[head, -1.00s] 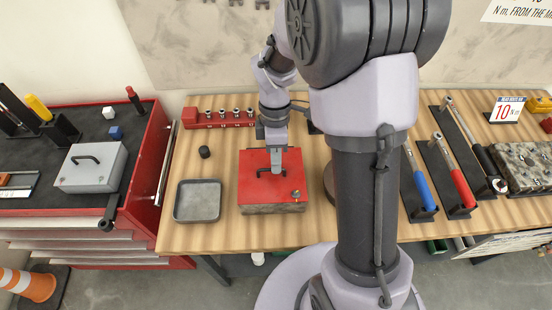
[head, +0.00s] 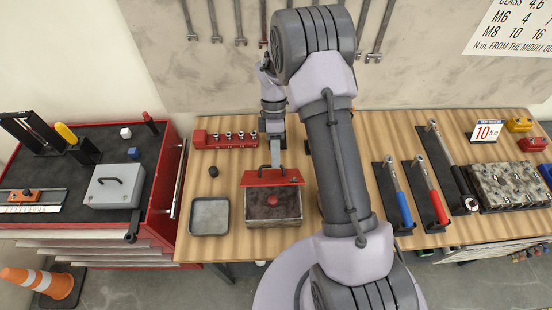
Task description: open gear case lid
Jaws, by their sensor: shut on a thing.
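The gear case (head: 272,219) stands on the wooden workbench, a grey box with its top now showing open. Its red lid (head: 262,179) is at the back of the case, raised and tilted, with a small brass-coloured knob at its right end. A small dark red round part shows inside the case. My gripper (head: 276,165) is above and behind the lid, shut on its dark handle (head: 264,168). The fingertips are small here, so the exact grip is hard to see.
An empty grey tray (head: 209,230) lies just left of the case. A red socket rack (head: 203,142) stands behind. Torque wrenches on dark stands (head: 398,222) are to the right, beyond my arm. A red tool cabinet (head: 160,200) adjoins the bench's left end.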

